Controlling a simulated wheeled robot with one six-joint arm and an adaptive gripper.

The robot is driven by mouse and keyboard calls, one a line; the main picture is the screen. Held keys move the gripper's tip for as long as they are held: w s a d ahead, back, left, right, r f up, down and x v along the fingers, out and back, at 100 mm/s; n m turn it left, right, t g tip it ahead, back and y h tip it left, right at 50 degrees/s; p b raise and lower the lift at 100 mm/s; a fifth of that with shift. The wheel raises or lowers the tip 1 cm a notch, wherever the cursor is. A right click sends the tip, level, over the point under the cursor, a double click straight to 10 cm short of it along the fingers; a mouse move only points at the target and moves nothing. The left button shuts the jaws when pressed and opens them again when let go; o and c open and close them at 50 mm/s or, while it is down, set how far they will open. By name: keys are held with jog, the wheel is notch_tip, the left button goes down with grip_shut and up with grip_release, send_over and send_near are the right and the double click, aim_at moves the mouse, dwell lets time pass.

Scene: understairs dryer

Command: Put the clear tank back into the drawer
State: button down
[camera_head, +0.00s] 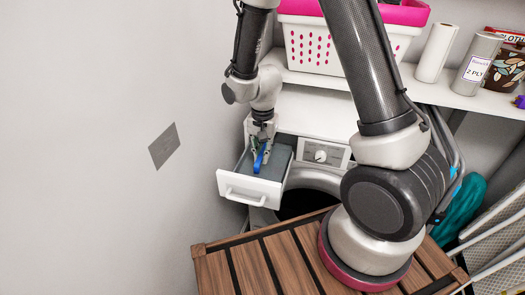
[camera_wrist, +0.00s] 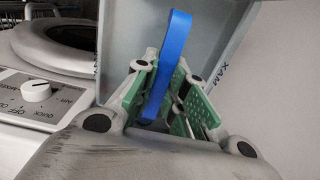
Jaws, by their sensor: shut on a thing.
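The white drawer (camera_head: 238,184) is pulled out at the upper left of the washer-dryer front, its handle facing forward. The clear tank (camera_head: 284,156) shows as a blue-grey box within the drawer's outline. In the wrist view the tank's pale, see-through walls (camera_wrist: 122,38) fill the upper middle, with mirrored "MAX" lettering at the right. My gripper (camera_head: 262,150) points down over it. Its green-padded fingers (camera_wrist: 166,74) are shut on the tank's blue handle (camera_wrist: 178,40). Whether the tank rests fully on the drawer's bottom is hidden.
The machine's control panel with a white dial (camera_head: 320,156) is right of the drawer. A slatted wooden top (camera_head: 285,255) lies in front and below. A shelf (camera_head: 440,92) with a pink-and-white basket (camera_head: 315,45) is above.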

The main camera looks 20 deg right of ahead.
jog(key=shift+f, duration=0.55)
jog(key=c, duration=1.4)
grip_release()
notch_tip(320, 180, up, 12)
